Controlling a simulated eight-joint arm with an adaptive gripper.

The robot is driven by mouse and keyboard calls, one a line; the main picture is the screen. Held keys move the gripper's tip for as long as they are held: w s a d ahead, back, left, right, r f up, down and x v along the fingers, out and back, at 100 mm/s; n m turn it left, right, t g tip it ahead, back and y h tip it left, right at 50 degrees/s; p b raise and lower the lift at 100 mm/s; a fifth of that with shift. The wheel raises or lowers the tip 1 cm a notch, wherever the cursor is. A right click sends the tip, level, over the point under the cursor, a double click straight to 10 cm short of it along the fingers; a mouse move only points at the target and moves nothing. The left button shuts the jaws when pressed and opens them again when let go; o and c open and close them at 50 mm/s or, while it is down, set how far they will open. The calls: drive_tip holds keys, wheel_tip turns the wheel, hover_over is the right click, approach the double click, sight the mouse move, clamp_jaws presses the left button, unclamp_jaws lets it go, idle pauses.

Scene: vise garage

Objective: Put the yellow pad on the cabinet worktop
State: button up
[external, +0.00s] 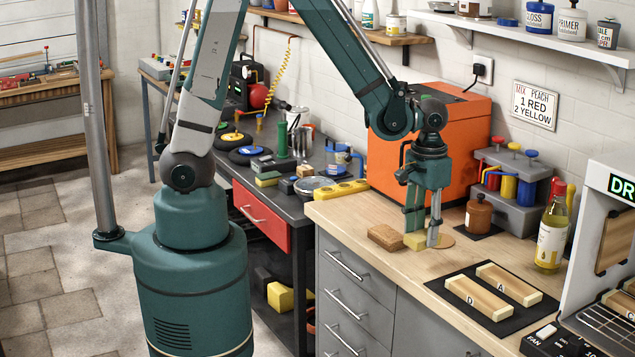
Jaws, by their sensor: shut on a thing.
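My gripper (422,238) points straight down over the wooden cabinet worktop (340,215). Its fingers are shut on a small yellow pad (414,242), which shows low between and in front of them. The pad is at or very near the worktop surface; I cannot tell whether it touches. A brown block (386,237) lies just left of the pad. A flat round tan disc (442,240) lies on the worktop right behind the fingers. Part of the pad is hidden by the fingers.
An orange box (450,150) stands close behind my gripper. A brown jar (478,213), an oil bottle (551,232) and a grey rack (515,180) stand to the right. A black mat (470,307) with two wooden blocks lies in front. The worktop's front-left area is clear.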

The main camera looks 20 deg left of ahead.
sight(423, 235)
drive_tip(key=shift+f, duration=1)
drive_tip(key=shift+f, duration=2.05)
drive_tip(key=shift+f+b, duration=0.2)
drive_tip(key=shift+b, duration=0.2)
drive_tip(key=o, duration=0.8)
drive_tip(key=shift+c, duration=0.2)
drive_tip(key=shift+r, duration=0.2)
drive_tip(key=shift+r+p, duration=0.65)
drive_tip(key=shift+r, duration=5.35)
